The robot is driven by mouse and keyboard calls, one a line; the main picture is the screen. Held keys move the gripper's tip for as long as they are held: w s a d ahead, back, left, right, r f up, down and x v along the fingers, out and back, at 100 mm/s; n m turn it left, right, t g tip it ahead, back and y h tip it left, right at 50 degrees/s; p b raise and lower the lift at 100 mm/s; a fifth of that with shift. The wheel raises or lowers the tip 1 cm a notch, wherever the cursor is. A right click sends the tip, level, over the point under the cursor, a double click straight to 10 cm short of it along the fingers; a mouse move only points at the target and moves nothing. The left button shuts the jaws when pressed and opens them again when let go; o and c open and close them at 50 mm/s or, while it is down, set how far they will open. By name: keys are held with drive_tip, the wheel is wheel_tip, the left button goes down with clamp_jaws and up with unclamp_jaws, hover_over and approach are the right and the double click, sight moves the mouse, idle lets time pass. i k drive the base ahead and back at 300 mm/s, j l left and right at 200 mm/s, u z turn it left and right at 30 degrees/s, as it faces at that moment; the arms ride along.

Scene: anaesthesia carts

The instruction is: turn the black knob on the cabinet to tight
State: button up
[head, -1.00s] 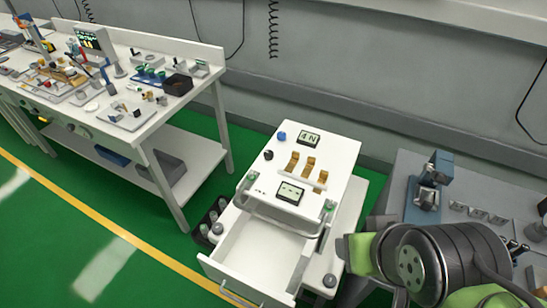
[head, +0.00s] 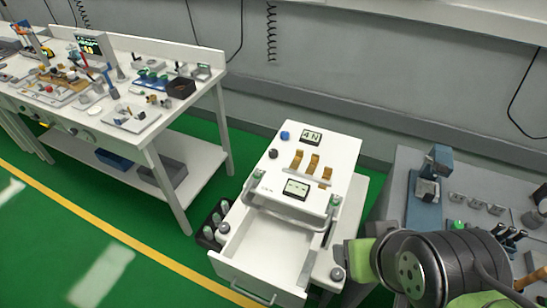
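The white cabinet (head: 335,150) is a cart standing on the green floor in the middle of the head view. The small black knob (head: 273,153) is on the left side of its top, just in front of a blue knob (head: 285,135). I cannot read the black knob's setting at this size. A display reading "4 N" (head: 311,137) is near the back of the top, and a second display (head: 296,188) is nearer the front. Part of my arm fills the lower right, apart from the knob. My gripper is not in view.
The cabinet's front drawer (head: 262,249) is pulled open. A black bottle rack (head: 208,237) hangs at its left side. A cluttered white workbench (head: 165,127) stands left, and a grey bench (head: 400,178) stands close on the right. Green floor is open at lower left.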

sight(272, 153)
drive_tip(key=k+j+z, duration=0.1)
drive_tip(key=j, duration=0.3)
drive_tip(key=k+j+z, duration=0.1)
drive_tip(key=j, duration=0.25)
drive_tip(key=k+j+z, duration=0.1)
drive_tip(key=j, duration=0.3)
drive_tip(key=k+j, duration=0.15)
drive_tip(key=j, duration=0.2)
drive_tip(key=i+j+z, duration=0.15)
drive_tip(key=j, duration=0.45)
drive_tip(key=i+j+z, duration=0.15)
drive_tip(key=j, duration=0.45)
drive_tip(key=j+z, duration=0.15)
drive_tip(key=j, duration=0.4)
drive_tip(key=i+j+z, duration=0.4)
drive_tip(key=i+j, duration=0.55)
drive_tip(key=j, duration=0.1)
